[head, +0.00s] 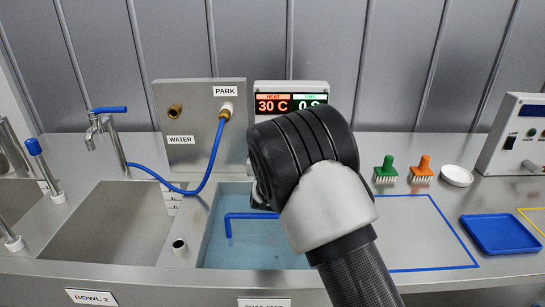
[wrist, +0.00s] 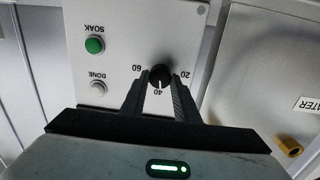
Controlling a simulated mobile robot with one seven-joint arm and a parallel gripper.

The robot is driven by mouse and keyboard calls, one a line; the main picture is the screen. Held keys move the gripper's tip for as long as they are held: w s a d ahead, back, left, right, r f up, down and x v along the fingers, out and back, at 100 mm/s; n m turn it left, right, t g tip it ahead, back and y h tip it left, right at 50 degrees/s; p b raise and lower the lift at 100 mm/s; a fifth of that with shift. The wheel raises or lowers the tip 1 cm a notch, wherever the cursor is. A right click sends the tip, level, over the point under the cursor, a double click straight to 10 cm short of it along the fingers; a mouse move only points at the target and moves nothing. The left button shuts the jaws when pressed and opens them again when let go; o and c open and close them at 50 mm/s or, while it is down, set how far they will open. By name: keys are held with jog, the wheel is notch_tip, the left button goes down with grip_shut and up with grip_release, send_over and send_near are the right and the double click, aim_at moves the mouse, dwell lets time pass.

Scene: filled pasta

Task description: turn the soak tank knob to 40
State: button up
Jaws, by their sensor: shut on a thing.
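The soak tank knob (wrist: 160,72) is small, round and black, on a grey panel (wrist: 135,25) marked 20, 40 and 60, upside down in the wrist view. A white pointer line on the knob appears to point at the 40. My gripper (wrist: 158,82) has its two fingers on either side of the knob and is shut on it. In the head view my black and white wrist hides the knob and the fingers. The display (head: 290,98) behind it reads HEAT 30 C and TIME 0 S.
A green SOAK button (wrist: 95,45) and a pale DONE button (wrist: 98,88) sit beside the knob. The water-filled soak tank (head: 212,240) lies below my arm. A blue hose (head: 213,160), green brush (head: 385,168), orange brush (head: 422,168) and blue tray (head: 500,234) are nearby.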

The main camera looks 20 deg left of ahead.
jog(key=shift+m+b, duration=0.9)
jog(key=shift+b, duration=0.15)
jog(key=o, duration=1)
jog(key=shift+o, duration=0.2)
jog(key=p+v, duration=0.1)
jog(key=v, duration=1.6)
jog(key=shift+s, duration=0.2)
jog(key=shift+d+r, duration=0.1)
jog(key=shift+r, duration=0.05)
